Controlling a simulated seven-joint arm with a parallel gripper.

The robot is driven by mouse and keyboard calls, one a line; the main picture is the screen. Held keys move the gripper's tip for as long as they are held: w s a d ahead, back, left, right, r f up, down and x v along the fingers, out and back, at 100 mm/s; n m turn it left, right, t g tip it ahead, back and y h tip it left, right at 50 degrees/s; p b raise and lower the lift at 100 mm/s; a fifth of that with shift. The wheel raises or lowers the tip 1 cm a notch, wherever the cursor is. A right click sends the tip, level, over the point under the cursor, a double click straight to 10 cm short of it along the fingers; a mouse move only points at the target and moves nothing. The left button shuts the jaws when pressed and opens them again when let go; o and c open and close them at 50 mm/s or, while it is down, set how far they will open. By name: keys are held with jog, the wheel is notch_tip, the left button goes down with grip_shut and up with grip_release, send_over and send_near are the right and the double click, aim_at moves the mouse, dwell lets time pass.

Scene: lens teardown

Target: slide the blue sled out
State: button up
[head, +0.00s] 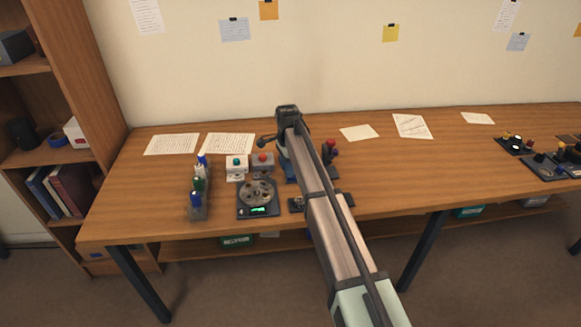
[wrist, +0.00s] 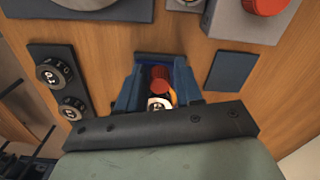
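A red cylinder (wrist: 160,78), a pale metal piece and a bit of orange show between the walls. The dark crossbar of my gripper covers the near end of the blue part; I cannot tell whether they touch.
Left of the blue part is a dark panel with two knobs (wrist: 62,80); right is a flat blue-grey plate (wrist: 232,71). A red-button box (wrist: 250,18) stands beyond. In the head view a bottle rack (head: 197,211) and a round dial device (head: 258,212) stand left.

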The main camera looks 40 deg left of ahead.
jog(key=shift+o, duration=1.3)
jog(key=shift+w+d, duration=0.1)
notch_tip(320, 180, up, 14)
jog(key=shift+f, duration=0.1)
jog(key=s+d+f+n+h, duration=0.1)
jog(key=s+d+f, duration=0.25)
jog(key=d, duration=0.35)
jog(key=s+d+f+n, duration=0.2)
jog(key=d+f, duration=0.2)
jog(key=d, duration=0.3)
jog(key=s+d+f+n+h, duration=0.1)
jog(key=s+d+f, duration=0.2)
jog(key=d, duration=0.5)
jog(key=s+d+f+n+g, duration=0.1)
jog(key=s+d+f+g, duration=0.1)
jog(key=d+f, duration=1.3)
jog(key=s+d+f+n+g, duration=0.1)
jog(key=s+d+f+g, duration=0.15)
jog(key=d+f, duration=1.2)
jog(key=s+d+f+g+y, duration=0.1)
jog(key=s+d+f, duration=0.7)
jog(key=s, duration=0.4)
jog(key=s+d+f+g+y, duration=0.1)
jog(key=s+d+f, duration=0.6)
jog(key=s, duration=0.6)
jog(key=d, duration=0.2)
jog(key=shift+d+f, duration=0.4)
